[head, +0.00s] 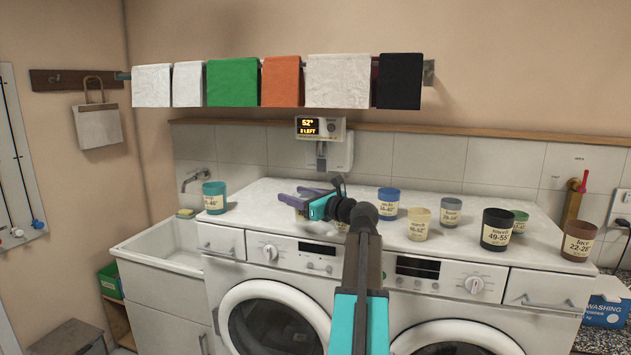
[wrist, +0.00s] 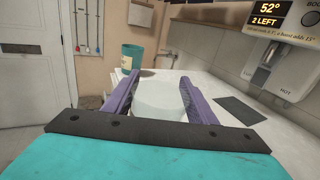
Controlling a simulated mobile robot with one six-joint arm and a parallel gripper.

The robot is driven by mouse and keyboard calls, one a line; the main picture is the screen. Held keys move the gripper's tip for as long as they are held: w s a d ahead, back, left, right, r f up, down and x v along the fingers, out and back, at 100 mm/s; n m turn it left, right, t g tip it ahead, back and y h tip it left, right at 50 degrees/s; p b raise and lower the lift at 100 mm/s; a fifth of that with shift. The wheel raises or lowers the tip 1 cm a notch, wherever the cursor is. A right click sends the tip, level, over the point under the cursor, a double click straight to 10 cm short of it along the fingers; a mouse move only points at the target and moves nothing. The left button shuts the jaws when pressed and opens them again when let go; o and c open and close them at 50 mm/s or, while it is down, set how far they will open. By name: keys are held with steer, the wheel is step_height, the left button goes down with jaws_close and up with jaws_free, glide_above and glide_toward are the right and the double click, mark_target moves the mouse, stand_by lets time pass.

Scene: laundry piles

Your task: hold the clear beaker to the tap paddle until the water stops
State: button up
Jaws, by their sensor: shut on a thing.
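My gripper (wrist: 157,80) is shut on a clear, whitish beaker (wrist: 158,100), which stands upright between the purple fingers in the wrist view. In the head view my gripper (head: 302,196) is above the left washer's top, and the arm mostly hides the beaker. The tap unit (head: 337,150) is on the tiled wall behind the gripper, with a display reading 52° and 2 LEFT. In the wrist view the tap paddle (wrist: 259,76) hangs under the unit at right, apart from the beaker. No running water shows.
A teal cup (head: 214,198) stands at left near the sink (head: 165,250). Several labelled cups, including a blue one (head: 388,201) and a black one (head: 497,230), stand to the right. A dark mat (wrist: 241,109) lies below the tap.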

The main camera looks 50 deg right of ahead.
steer(key=w+a+f+n+g+y, duration=0.2)
steer(key=a+f, duration=0.9)
steer(key=a, duration=0.6)
steer(key=w+a+f+n+g+y+b, duration=0.1)
steer(key=w+a+f+n+y, duration=0.3)
steer(key=a+f+y, duration=0.5)
steer(key=w+a+f+n+g+y+b, duration=0.1)
steer(key=w+a+f+n+g+y, duration=0.2)
steer(key=a+f, duration=1.1)
steer(key=a+n+g+y, duration=0.1)
steer(key=a+n+y, duration=0.2)
steer(key=a, duration=0.8)
steer(key=shift+a+f, duration=0.25)
steer(key=shift+a, duration=0.15)
steer(key=shift+a+n, duration=0.1)
steer(key=shift+n, duration=0.2)
